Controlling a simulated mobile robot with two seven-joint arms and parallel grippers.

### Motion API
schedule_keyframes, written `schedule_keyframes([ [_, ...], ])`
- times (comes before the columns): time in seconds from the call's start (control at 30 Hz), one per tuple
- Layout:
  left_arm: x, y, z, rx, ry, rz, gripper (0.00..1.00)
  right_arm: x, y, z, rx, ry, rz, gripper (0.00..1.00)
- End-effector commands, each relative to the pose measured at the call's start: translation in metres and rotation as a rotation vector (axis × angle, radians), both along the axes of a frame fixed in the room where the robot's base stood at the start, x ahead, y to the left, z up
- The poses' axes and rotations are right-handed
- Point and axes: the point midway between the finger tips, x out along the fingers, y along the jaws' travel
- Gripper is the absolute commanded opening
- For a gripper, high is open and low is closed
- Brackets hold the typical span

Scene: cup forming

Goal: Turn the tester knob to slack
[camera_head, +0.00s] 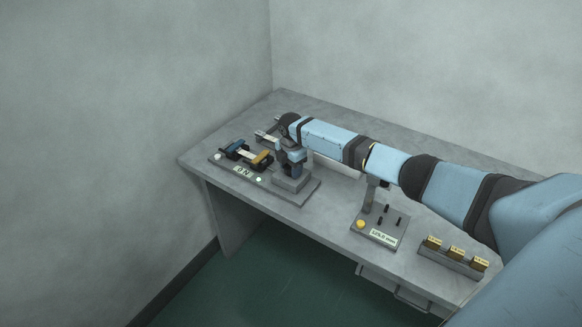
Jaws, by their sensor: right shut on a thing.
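The tester is a dark grey plate (310,189) on the left part of the bench. It carries a blue clamp piece (234,150), an orange piece (262,160) with a pale strip between them, and a label (243,171) that seems to read 0 N. A grey block (290,184) stands at its right end. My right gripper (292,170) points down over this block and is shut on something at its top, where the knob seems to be. The gripper hides the knob, so its setting cannot be seen. My left gripper is out of view.
The grey bench (335,208) stands in a wall corner. A gauge stand (375,234) with a yellow button (361,224) and dark pegs is in the middle. A rack (448,262) of several labelled tan blocks is at right. My right arm spans above the bench.

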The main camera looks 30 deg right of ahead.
Motion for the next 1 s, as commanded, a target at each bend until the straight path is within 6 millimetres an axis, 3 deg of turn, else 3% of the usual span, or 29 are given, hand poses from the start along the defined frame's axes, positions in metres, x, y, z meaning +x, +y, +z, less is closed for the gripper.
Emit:
schedule_keyframes([
  [0.63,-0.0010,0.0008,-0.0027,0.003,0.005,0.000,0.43,0.0009,0.0007,0.0015,0.001,-0.003,0.056,0.24],
  [0.67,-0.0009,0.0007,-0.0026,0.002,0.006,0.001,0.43,0.0009,0.0007,0.0015,0.001,-0.003,0.056,0.50],
  [0.77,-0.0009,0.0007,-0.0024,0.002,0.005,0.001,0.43,0.0007,0.0006,0.0013,0.001,-0.002,0.055,0.73],
  [1.0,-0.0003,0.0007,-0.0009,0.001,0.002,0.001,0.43,0.0004,0.0003,0.0007,0.000,-0.001,0.054,0.73],
])
